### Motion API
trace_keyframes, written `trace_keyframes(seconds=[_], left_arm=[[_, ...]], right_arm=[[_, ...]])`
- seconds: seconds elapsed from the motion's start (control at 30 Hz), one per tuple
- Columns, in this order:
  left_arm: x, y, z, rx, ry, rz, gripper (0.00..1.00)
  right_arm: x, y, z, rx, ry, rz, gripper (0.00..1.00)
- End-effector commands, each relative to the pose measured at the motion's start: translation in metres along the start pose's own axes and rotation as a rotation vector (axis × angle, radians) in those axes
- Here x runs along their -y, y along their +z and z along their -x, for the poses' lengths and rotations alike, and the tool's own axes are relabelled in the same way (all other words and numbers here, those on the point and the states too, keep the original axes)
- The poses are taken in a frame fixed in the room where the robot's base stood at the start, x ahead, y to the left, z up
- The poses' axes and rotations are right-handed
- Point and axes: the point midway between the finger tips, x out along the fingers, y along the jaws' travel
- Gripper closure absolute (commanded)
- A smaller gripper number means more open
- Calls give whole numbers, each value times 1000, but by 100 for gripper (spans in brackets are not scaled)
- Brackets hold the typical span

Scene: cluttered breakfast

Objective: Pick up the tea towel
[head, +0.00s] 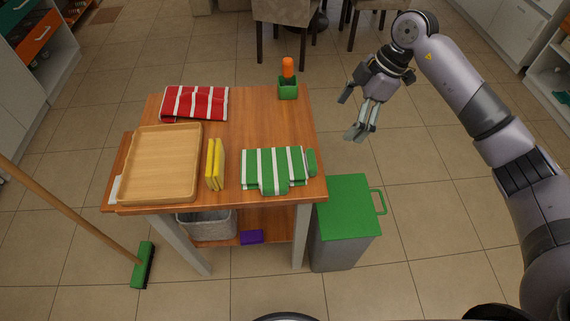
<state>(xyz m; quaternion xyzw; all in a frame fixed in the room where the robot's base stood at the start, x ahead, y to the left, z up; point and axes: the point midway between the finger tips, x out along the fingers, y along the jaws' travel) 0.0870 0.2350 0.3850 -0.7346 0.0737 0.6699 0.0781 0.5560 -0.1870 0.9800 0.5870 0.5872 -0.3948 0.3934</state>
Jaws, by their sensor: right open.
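A folded green-and-white striped towel (273,169) lies at the front right of the wooden table (250,115). A folded red-and-white striped towel (194,103) lies at the table's back left. My right gripper (357,117) is open and empty. It appears in the air to the right of the table, apart from both towels. My left gripper is not in view.
A wooden tray (160,163), a yellow item (215,164) and a green holder with an orange-topped object (287,88) stand on the table. A green-lidded bin (347,205) stands at its right; a broom (143,265) is at left. The table's middle is clear.

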Motion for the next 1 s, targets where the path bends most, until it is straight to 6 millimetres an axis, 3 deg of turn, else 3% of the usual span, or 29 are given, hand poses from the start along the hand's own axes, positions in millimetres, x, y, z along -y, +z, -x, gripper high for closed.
trace_keyframes(seconds=[0.3, 0.67, 1.0], left_arm=[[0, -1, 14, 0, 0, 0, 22], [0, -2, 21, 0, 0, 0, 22], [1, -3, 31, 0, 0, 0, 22]], right_arm=[[2, -2, -69, -4, -4, 1, 10], [2, -3, -101, -4, -1, 2, 10], [6, -4, -144, -4, -1, 2, 10]])
